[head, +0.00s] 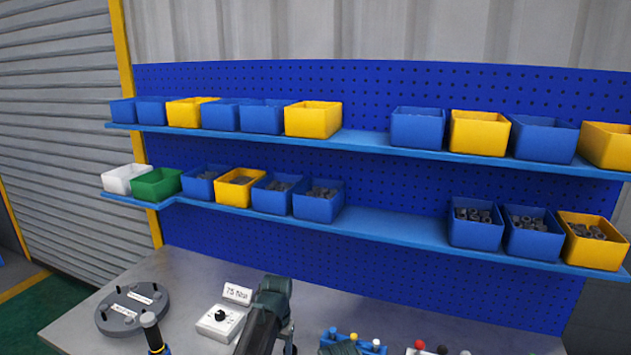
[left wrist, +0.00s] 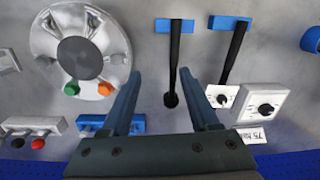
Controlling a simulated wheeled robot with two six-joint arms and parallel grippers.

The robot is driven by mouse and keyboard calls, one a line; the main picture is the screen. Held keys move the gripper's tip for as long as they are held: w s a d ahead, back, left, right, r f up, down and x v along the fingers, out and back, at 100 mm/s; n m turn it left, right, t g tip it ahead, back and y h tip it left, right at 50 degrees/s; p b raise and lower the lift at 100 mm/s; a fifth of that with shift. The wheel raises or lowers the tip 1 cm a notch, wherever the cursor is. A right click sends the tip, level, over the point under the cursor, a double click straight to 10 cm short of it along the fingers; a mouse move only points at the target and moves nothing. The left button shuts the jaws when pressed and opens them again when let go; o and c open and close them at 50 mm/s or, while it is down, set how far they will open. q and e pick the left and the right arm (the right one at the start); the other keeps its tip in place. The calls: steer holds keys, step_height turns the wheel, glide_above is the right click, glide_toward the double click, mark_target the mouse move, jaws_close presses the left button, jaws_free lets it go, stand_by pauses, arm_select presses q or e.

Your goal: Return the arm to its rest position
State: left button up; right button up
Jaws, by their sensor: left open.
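My left gripper (left wrist: 160,75) is open in the left wrist view, its two dark fingers spread apart. Nothing is seen between the fingers except the grey bench top and part of a black-handled tool (left wrist: 174,60) lying beyond them. A silver round flanged shell (left wrist: 45,40) sits on the bench, left of the fingers, with a grey centre disc and an orange and a green knob. In the head view a dark arm link of mine (head: 265,315) rises from the bottom middle; its fingertips are not clear there. My right gripper is in neither view.
A second black tool (left wrist: 235,50) and two white dial boxes (left wrist: 265,105) lie right of the fingers. In the head view a grey round plate with pins (head: 115,323) is at left. Shelves of bins (head: 370,220) run along the blue pegboard (head: 400,85) behind.

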arm_select(q)
steer(key=s+d+f+b, duration=0.1)
steer(key=s+d, duration=0.1)
steer(key=s, duration=0.7)
steer(key=s+d+f+m+b, duration=0.1)
steer(key=s+d, duration=0.2)
steer(key=s, duration=0.7)
steer(key=shift+f+y, duration=0.3)
steer(key=shift+s, duration=0.1)
